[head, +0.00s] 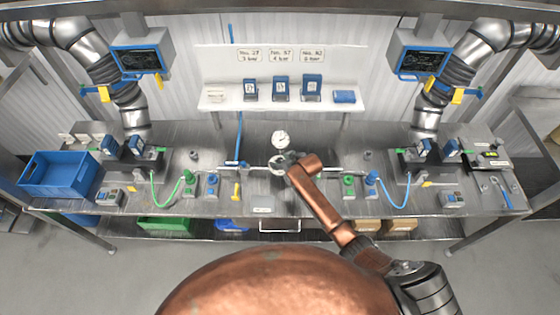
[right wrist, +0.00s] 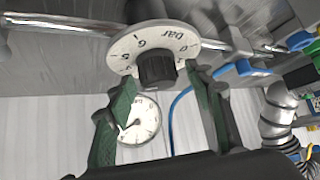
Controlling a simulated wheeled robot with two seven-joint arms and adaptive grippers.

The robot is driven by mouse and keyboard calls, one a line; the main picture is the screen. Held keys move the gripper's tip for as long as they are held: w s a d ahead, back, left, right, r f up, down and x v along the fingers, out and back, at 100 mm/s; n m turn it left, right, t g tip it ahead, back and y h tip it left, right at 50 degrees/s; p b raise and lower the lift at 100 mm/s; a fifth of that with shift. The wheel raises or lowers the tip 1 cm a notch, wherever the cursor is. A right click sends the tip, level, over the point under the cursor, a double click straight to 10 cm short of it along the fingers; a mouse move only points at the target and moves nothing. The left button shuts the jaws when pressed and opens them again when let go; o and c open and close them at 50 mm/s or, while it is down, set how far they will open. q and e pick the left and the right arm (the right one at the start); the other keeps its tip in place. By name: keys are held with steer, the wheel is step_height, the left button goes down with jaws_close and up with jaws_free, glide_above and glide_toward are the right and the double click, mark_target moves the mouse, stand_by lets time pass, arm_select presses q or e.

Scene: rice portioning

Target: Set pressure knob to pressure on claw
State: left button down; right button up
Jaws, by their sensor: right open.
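The pressure knob (right wrist: 156,70) is a black cap in a white ring dial (right wrist: 130,47) marked "bar", with 5 and 6 among its numbers. My open right gripper (right wrist: 157,88) has one green-padded finger on each side of the knob; I cannot tell whether they touch it. In the head view my right gripper (head: 281,163) is at the pipe at the table's middle and partly hides the dial. A round white gauge (head: 280,139) stands just behind; it also shows in the right wrist view (right wrist: 139,120), its reading too small to tell. My left gripper is not seen.
Three signs with bar values (head: 281,55) hang over a white shelf (head: 220,107) holding three blue devices (head: 280,88). A steel pipe (right wrist: 60,24) runs along the dial. Blue (head: 372,180) and green (head: 348,182) fittings stand to the right. A blue crate (head: 60,175) stands far left.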

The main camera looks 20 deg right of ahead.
steer(key=shift+f, duration=0.1)
steer(key=shift+c, duration=0.4)
steer(key=c, duration=1.1)
steer(key=shift+w+n+y, duration=0.1)
steer(key=shift+n+y, duration=0.2)
steer(key=shift+d+n+g+y+b, duration=0.15)
steer(key=shift+n+g+y+b, duration=0.25)
steer(key=shift+n+y+b, duration=0.45)
steer(key=n+g+y+b, duration=0.1)
steer(key=n+g+b, duration=0.1)
steer(key=b, duration=0.4)
steer(key=n+g+y+b, duration=0.1)
steer(key=n+g+b, duration=0.1)
steer(key=n+b, duration=0.2)
steer(key=n+g+y+b, duration=0.1)
steer(key=n+g+b, duration=0.1)
steer(key=b, duration=0.5)
steer(key=shift+f+n+y+b, duration=0.2)
steer(key=shift+n+y+b, duration=0.1)
steer(key=shift+n, duration=0.55)
steer(key=shift+r+n+g+b, duration=0.15)
steer(key=shift+n+g+b, duration=0.3)
steer(key=shift+b, duration=0.3)
steer(key=shift+r, duration=0.1)
